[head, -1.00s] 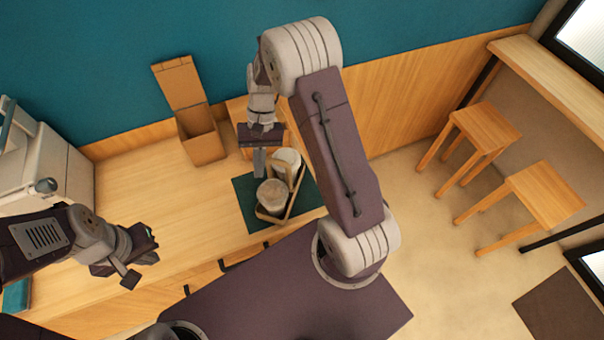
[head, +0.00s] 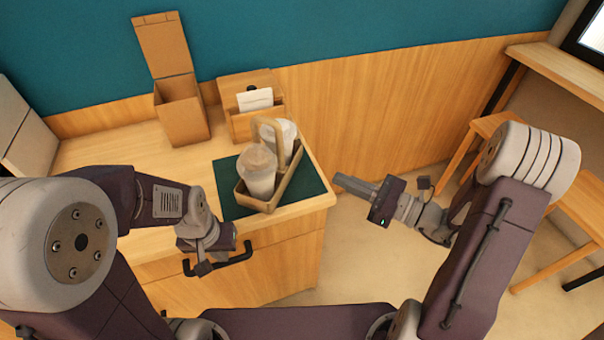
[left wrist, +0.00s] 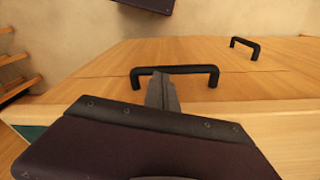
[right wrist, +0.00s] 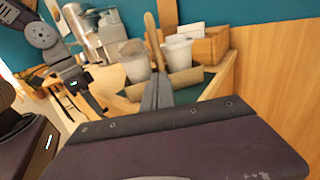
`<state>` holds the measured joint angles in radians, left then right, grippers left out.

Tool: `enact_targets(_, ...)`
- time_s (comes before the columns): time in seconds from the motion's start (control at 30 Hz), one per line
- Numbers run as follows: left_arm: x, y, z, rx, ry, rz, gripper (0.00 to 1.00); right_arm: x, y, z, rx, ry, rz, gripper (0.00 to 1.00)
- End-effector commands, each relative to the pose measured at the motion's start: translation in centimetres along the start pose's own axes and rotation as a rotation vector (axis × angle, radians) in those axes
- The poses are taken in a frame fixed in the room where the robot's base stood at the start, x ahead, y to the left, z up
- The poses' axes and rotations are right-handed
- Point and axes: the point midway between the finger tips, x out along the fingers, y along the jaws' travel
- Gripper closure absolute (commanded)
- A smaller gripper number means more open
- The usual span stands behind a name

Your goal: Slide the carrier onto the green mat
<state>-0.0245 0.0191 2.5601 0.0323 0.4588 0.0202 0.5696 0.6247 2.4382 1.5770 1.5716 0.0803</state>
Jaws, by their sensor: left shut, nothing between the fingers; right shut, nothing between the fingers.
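The carrier (head: 285,187) is a tan tray with an upright handle, holding two pale lidded cups (head: 257,170). It stands upright on the dark green mat (head: 231,205), and bare mat shows to its left and right. The carrier's far underside is hidden. My left gripper (head: 203,268) is shut and empty, in front of the counter near a drawer handle. My right gripper (head: 340,181) is shut and empty, right of the counter's end and apart from the carrier. In the right wrist view its closed fingers (right wrist: 158,90) point toward the carrier (right wrist: 187,79).
A tall open cardboard box (head: 181,112) and a wooden box with white paper (head: 254,105) stand at the counter's back. Black drawer handles (left wrist: 176,70) stick out of the counter front. Stools (head: 480,140) stand right. Left counter has bare room.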

Motion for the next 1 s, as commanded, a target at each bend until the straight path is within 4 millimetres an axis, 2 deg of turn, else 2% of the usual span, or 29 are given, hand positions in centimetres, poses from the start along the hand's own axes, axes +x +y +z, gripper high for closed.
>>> enact_targets(0.17,-0.3,0.0,-0.1,0.000,0.001,0.000,1.00,0.9,0.1,0.2,-0.001,0.001,0.006,1.00)
enact_targets(0.7,-0.6,0.0,-0.1,0.000,0.000,0.000,1.00,11.8,0.2,0.2,-0.002,0.001,0.008,1.00)
enact_targets(0.83,-0.7,0.0,-0.1,0.000,0.000,0.000,1.00,13.3,0.1,0.2,-0.003,0.001,0.006,1.00)
enact_targets(1.0,-0.7,0.0,-0.1,0.000,0.000,0.000,1.00,14.1,0.1,0.2,-0.001,0.001,0.004,1.00)
